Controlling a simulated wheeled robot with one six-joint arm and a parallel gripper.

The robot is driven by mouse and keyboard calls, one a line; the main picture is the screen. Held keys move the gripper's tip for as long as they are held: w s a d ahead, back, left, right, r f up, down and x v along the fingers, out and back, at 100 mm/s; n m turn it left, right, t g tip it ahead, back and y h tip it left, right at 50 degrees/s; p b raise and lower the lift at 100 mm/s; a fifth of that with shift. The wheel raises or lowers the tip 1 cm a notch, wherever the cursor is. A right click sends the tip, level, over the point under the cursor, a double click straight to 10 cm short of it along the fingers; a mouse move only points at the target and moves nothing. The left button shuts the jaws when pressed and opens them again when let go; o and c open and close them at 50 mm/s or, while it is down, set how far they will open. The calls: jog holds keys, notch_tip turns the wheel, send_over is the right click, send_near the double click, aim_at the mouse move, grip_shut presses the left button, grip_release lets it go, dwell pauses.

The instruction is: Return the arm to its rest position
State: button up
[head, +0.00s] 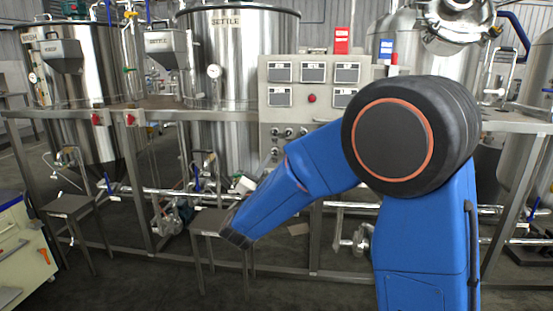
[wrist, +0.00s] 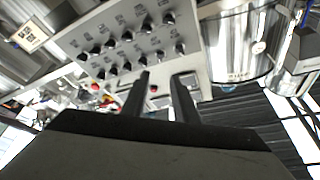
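My blue arm fills the right half of the head view, its black-and-orange elbow joint high and its forearm slanting down to the left. The forearm ends in a dark part in front of the metal frame; my gripper's fingers cannot be made out there. In the wrist view my gripper (wrist: 163,88) shows two dark fingers held apart with nothing between them. Beyond the fingers is a control panel (wrist: 115,35) with rows of dark knobs, seen at a tilt. The same view shows a shiny steel tank at the upper right.
A grey control panel (head: 283,120) with displays and a red button stands behind my arm. Steel tanks (head: 240,80) stand behind a metal rail (head: 170,114). Small metal stands (head: 72,205) and pipes fill the lower left. Open floor (head: 150,285) lies in front.

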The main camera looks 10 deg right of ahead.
jog(key=shift+s+a+f, duration=0.15)
jog(key=shift+s, duration=0.2)
jog(key=s+d+f+n+g+y, duration=0.3)
jog(key=s+d+f+n+g, duration=0.1)
jog(key=s, duration=1)
jog(key=s+d+f+n+g+y, duration=0.4)
jog(key=s+d+f+g, duration=0.1)
jog(key=s, duration=0.9)
jog(key=s+d+f+n+g+y, duration=0.3)
jog(key=s+d+f+n+g, duration=0.1)
jog(key=s, duration=1)
jog(key=shift+s+d+f+n+g+y, duration=0.15)
jog(key=shift+d+f+n+g+y, duration=0.3)
jog(key=shift+d, duration=0.6)
jog(key=shift+f, duration=0.1)
